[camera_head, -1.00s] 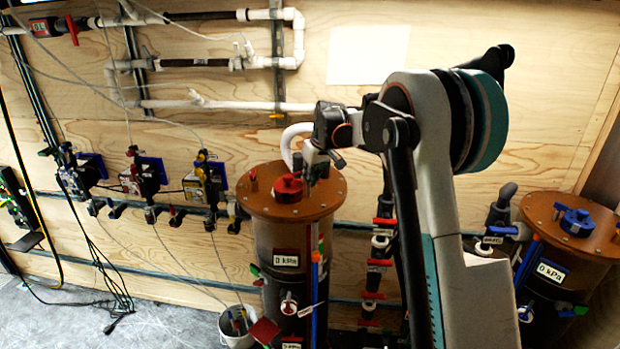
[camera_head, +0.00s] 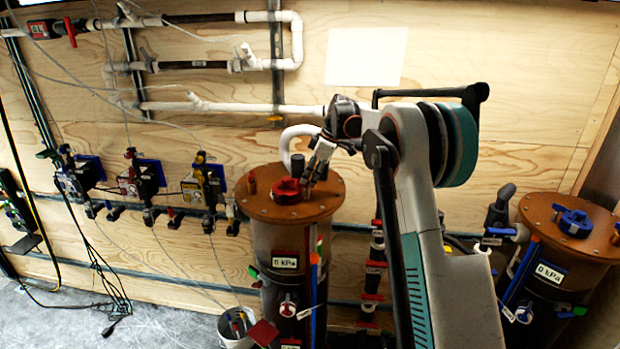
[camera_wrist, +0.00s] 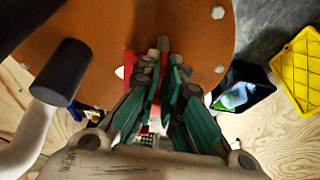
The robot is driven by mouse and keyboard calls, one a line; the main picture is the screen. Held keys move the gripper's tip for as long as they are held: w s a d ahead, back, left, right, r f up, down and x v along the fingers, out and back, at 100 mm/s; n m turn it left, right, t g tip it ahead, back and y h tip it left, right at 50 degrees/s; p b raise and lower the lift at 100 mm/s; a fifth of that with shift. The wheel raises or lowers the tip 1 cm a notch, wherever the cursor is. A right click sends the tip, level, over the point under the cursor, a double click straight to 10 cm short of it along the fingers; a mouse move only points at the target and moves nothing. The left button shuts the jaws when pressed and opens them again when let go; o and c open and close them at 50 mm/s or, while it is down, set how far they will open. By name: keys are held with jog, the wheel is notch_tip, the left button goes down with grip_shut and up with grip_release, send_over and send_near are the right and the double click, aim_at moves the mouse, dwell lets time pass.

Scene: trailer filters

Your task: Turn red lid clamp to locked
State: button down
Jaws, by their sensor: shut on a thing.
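The red lid clamp (camera_head: 287,191) sits on top of the round brown lid (camera_head: 258,208) of the left filter housing. My gripper (camera_head: 308,184) reaches down to the clamp's right side. In the wrist view my gripper (camera_wrist: 165,68) has its fingers close together on part of the red clamp (camera_wrist: 130,62), over the brown lid (camera_wrist: 110,35). The fingers hide much of the clamp, and I cannot read its exact angle or any locked marking.
A dark-capped white pipe (camera_head: 298,160) rises close behind the clamp and shows at the wrist view's left (camera_wrist: 62,72). A second housing with a blue clamp (camera_head: 573,221) stands at the right. A white bucket (camera_head: 238,338) is on the floor.

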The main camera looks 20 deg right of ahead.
jog(key=shift+n, duration=0.5)
jog(key=shift+g, duration=0.3)
jog(key=c, duration=1.7)
grip_release()
jog(key=shift+d, duration=0.1)
jog(key=v, duration=1.2)
